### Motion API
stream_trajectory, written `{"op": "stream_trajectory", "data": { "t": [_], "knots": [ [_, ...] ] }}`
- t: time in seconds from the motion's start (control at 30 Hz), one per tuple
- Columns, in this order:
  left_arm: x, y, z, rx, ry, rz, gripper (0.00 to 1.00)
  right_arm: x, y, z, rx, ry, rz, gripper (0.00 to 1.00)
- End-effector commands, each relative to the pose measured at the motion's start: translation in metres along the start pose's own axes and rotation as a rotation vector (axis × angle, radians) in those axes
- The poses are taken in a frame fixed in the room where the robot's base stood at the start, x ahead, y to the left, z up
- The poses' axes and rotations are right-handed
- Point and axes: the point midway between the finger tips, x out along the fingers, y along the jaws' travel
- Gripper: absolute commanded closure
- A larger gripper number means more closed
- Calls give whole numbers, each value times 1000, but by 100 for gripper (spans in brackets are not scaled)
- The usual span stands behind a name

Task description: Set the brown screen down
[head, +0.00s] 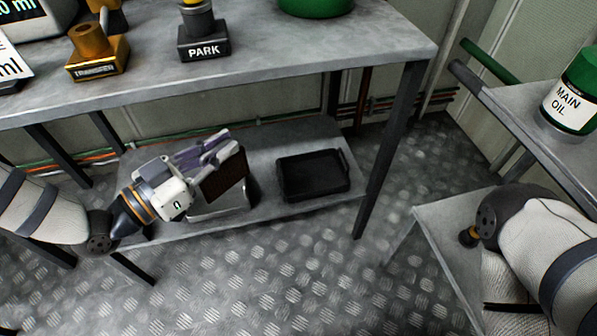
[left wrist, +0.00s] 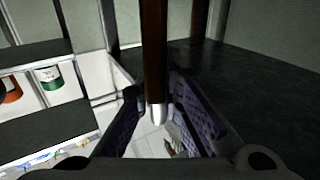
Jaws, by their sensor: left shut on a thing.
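The brown screen (head: 223,180) is a dark panel over the lower shelf, at its left part. My left gripper (head: 218,152) comes in from the left and is shut on it. In the left wrist view the screen (left wrist: 154,50) stands edge-on between the purple finger pads, with a silvery part at the near end. In the head view the fingers cover its upper left part. A pale metallic piece (head: 220,207) shows just below the screen; I cannot tell whether the two touch. My right gripper is not in view; only my right arm shows.
The lower shelf (head: 270,212) has a black tray (head: 313,173) to the right of the screen. The bench top (head: 270,45) lies above, with the PARK stand (head: 203,42) and TRANSFER stand (head: 97,60). A bench leg (head: 388,150) bounds the shelf. A MAIN OIL can (head: 572,95) stands at right.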

Motion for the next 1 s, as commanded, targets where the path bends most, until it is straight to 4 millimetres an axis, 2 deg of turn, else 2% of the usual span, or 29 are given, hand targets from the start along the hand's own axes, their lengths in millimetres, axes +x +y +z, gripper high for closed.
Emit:
{"op": "stream_trajectory", "data": {
  "t": [0.03,0.1,0.23,0.3,0.47,0.77,0.8,0.9,1.0],
  "knots": [
    [22,-5,49,-12,-15,-31,100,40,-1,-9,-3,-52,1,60],
    [53,-15,76,-12,-16,-88,100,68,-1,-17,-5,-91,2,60],
    [96,-27,115,-10,-18,-179,100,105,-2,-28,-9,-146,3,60],
    [111,-31,126,-7,-16,-213,100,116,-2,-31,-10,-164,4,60],
    [131,-32,134,-2,-8,-247,100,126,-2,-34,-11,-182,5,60],
    [218,-10,178,-6,-12,-247,100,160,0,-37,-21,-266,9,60],
    [225,-9,190,-6,-13,-249,100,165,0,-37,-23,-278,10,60],
    [241,-5,207,-4,-11,-249,100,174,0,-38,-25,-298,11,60],
    [250,-3,215,-3,-9,-250,100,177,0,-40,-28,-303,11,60]
  ]
}}
